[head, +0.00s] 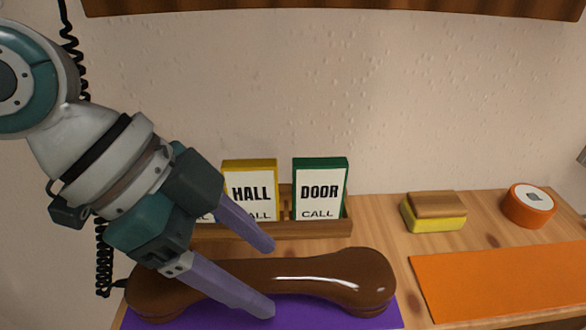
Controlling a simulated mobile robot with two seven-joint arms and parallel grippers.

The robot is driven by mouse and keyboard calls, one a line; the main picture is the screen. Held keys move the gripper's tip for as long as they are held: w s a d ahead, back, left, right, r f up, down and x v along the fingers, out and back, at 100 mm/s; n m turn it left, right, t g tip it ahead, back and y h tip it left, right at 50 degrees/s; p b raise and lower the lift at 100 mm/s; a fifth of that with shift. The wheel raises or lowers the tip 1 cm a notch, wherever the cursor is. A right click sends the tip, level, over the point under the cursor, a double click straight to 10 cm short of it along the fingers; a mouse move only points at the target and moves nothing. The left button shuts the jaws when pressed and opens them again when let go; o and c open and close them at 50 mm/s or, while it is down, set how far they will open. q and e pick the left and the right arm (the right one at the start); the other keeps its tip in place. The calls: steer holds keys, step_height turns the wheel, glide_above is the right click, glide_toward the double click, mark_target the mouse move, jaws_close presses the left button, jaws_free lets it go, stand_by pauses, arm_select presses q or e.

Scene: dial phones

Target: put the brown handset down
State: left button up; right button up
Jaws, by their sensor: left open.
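The brown handset (330,274) lies lengthwise on a purple mat (385,316) at the front of the wooden table. My left gripper (272,281) comes in from the upper left and is open. One finger shows on the far side of the handset's middle and the other crosses in front of its near side. I cannot tell whether the fingers touch it. The gripper and its fingers hide part of the handset's left half. My right gripper is not in view.
A wooden holder (322,229) behind the handset carries a yellow HALL card (250,186) and a green DOOR card (320,188). An orange mat (500,283), a yellow sponge-like block (434,214) and an orange roll (529,207) are to the right. A coiled black cord (104,258) hangs at left.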

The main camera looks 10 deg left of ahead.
mark_target(138, 271)
arm_select(q)
steer(key=shift+r, duration=0.2)
steer(key=s+a, duration=0.1)
steer(key=a, duration=0.3)
steer(key=s+a, duration=0.1)
steer(key=a, duration=0.3)
steer(key=s+a+r+p, duration=0.1)
steer(key=a, duration=0.3)
steer(key=shift+s+a, duration=0.1)
steer(key=shift+s, duration=0.1)
